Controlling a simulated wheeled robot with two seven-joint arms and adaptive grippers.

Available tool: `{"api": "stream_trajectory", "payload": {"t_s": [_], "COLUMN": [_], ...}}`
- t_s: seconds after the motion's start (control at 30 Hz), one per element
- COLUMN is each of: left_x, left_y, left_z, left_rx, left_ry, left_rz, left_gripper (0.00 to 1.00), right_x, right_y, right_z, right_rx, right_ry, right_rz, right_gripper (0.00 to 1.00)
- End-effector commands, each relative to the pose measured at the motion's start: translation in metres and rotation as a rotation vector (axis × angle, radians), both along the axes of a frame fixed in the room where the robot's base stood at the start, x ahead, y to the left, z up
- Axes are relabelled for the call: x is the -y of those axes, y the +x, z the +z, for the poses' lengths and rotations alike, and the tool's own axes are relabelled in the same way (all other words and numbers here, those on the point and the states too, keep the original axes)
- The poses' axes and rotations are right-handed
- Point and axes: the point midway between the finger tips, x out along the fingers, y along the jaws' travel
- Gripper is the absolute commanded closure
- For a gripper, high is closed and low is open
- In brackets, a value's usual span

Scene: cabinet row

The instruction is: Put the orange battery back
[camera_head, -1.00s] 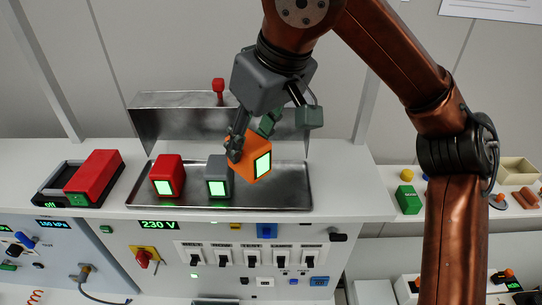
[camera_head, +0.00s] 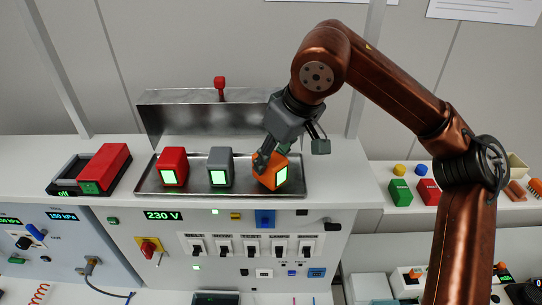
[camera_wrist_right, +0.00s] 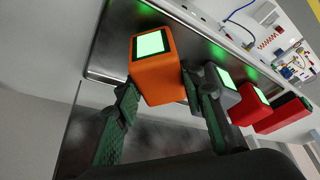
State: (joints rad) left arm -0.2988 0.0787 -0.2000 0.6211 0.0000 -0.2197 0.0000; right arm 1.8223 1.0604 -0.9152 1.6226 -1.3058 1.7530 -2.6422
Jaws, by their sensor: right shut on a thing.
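The orange battery (camera_head: 268,180) is a cube with a lit green face, at the right end of the metal tray (camera_head: 240,187). My right gripper (camera_head: 271,160) is shut on it from above. In the right wrist view the orange battery (camera_wrist_right: 158,75) sits between my two fingers (camera_wrist_right: 160,100). It is at the tray's surface; I cannot tell whether it fully rests there. A grey battery (camera_head: 219,166) and a red battery (camera_head: 172,166) stand on the tray to its left, apart from it. My left gripper is not in view.
A metal back panel (camera_head: 185,122) with a red knob (camera_head: 219,83) rises behind the tray. A red block in a black holder (camera_head: 104,168) stands left. Green (camera_head: 400,193) and red (camera_head: 428,191) blocks stand on the right counter. Switches (camera_head: 250,247) line the front panel below.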

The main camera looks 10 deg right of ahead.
Motion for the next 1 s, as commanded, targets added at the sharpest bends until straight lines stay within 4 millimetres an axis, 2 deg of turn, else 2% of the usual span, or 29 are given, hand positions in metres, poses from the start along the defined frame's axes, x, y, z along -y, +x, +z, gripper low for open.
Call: {"api": "stream_trajectory", "payload": {"t_s": [0.03, 0.13, 0.17, 0.27, 0.4, 0.53, 0.77, 0.87, 1.0], "left_x": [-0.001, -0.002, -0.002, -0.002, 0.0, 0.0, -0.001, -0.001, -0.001], "left_y": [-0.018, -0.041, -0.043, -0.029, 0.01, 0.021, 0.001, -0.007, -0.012], "left_z": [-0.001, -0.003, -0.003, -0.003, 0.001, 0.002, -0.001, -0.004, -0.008], "left_rx": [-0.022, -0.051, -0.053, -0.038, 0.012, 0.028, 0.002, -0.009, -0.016], "left_ry": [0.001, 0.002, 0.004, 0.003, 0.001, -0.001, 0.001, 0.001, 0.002], "left_rz": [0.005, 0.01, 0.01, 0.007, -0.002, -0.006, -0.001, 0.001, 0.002], "left_gripper": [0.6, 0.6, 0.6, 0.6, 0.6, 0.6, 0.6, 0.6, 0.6], "right_x": [0.0, 0.0, 0.0, 0.0, 0.0, 0.0, 0.001, 0.003, 0.009], "right_y": [0.003, 0.006, 0.006, 0.006, 0.005, 0.005, 0.004, 0.0, -0.009], "right_z": [-0.002, -0.005, -0.006, -0.006, -0.005, -0.005, 0.001, 0.012, 0.038], "right_rx": [-0.003, -0.007, -0.007, -0.007, -0.006, -0.006, -0.005, -0.004, -0.004], "right_ry": [0.0, -0.001, -0.001, -0.002, -0.002, -0.002, -0.001, 0.0, 0.0], "right_rz": [-0.001, -0.002, -0.002, -0.003, -0.002, -0.002, -0.002, -0.002, -0.003], "right_gripper": [1.0, 1.0, 0.61, 0.54, 0.45, 0.45, 0.45, 0.45, 0.45]}}
